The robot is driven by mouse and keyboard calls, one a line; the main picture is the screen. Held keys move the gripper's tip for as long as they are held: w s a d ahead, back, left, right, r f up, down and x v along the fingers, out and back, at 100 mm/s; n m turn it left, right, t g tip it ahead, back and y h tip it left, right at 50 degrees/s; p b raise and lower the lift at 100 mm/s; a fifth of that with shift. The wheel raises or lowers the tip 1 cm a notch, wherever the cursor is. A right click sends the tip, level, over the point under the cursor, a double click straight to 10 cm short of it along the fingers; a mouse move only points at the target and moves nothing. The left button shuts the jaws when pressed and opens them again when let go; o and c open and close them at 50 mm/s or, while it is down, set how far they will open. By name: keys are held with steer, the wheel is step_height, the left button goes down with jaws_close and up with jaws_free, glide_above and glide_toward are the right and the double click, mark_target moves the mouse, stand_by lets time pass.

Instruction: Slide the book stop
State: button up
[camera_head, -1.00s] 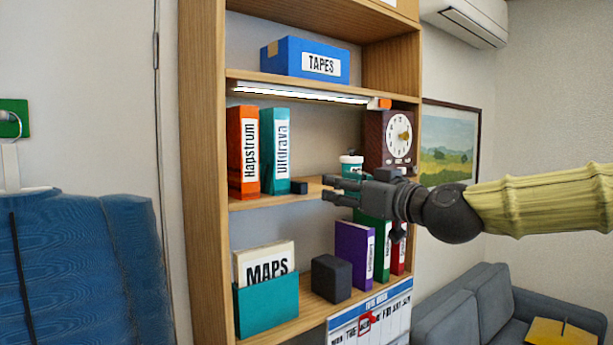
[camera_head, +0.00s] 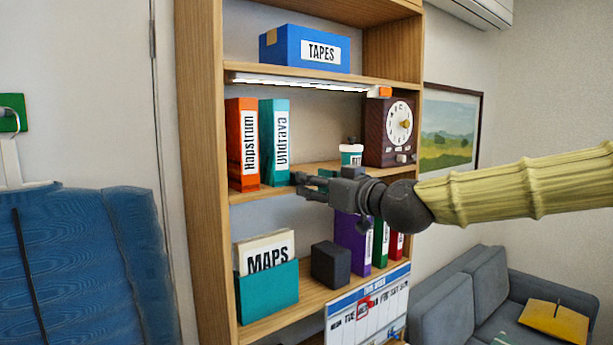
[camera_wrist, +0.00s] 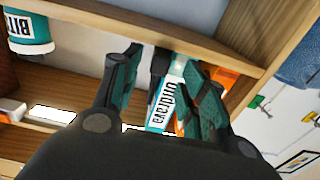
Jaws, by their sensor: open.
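The small dark block beside the binders, which looks like the book stop, shows in the wrist view (camera_wrist: 160,62) between my fingers. In the head view my gripper hides it or blends with it. My gripper (camera_head: 300,186) is open at the front edge of that shelf, just right of the teal binder. In the wrist view its fingers (camera_wrist: 160,72) point at the block and binder; contact cannot be told.
A white and teal jar (camera_head: 351,156) and a brown clock (camera_head: 390,130) stand right on the middle shelf. Below are a MAPS holder (camera_head: 267,298), a larger dark block (camera_head: 330,265) and a purple binder (camera_head: 351,245). The TAPES box (camera_head: 303,50) is above.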

steer(key=shift+p+x, duration=0.55)
steer(key=shift+x, duration=1.15)
jaws_close()
